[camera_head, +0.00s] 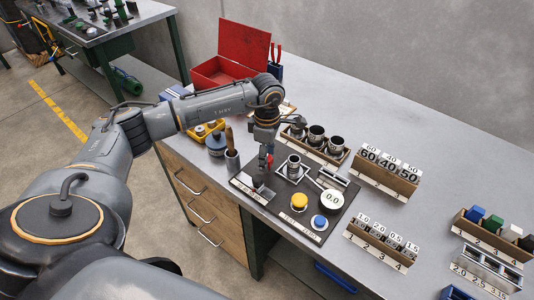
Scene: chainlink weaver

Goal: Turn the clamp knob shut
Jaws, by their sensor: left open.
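My left arm reaches in from the left over the bench. Its gripper (265,150) points down above the left part of a dark fixture plate (325,224). The gripper is open. A small red part (269,160) shows right at the fingertips and may be the clamp knob; the fingers partly cover it, and I cannot tell whether they touch it. A dark block (259,190) stands below on the plate. A metal cylinder (293,166) stands beside it to the right. My right gripper is not in view.
The plate also carries a yellow button (299,202), a blue button (319,222) and a round 0.0 display (332,200). A wooden rack of metal cups (316,137) stands behind. An open red toolbox (217,72) is at the back. Numbered racks (383,178) stand to the right.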

